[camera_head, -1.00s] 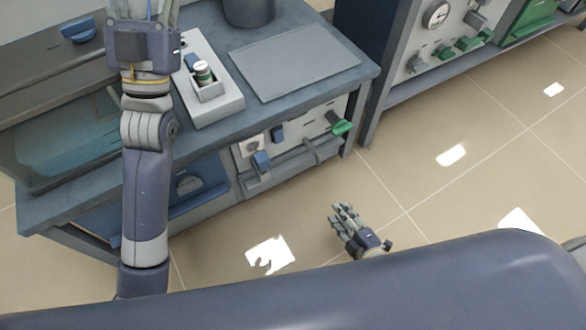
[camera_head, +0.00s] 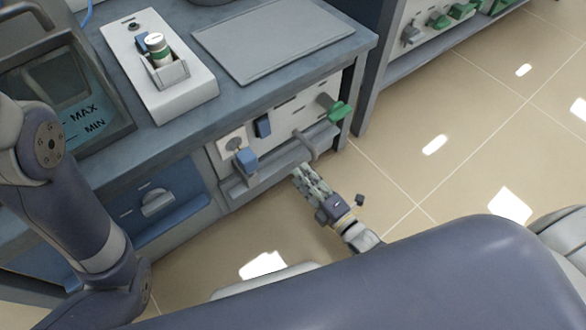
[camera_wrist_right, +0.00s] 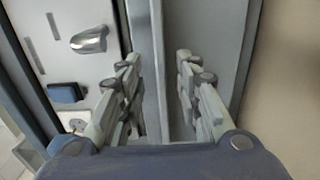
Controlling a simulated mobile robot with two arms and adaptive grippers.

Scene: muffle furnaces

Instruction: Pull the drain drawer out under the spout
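The spout (camera_head: 306,146) is a grey bent pipe on the white front panel under the bench top.
A green-handled valve (camera_head: 340,110) and blue knobs (camera_head: 246,160) sit on the panel. A blue drawer (camera_head: 185,205) is at left. On the bench stand a white device (camera_head: 185,98) with a small bottle and a grey plate (camera_head: 275,42). The tiled floor (camera_head: 400,180) at right is clear.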

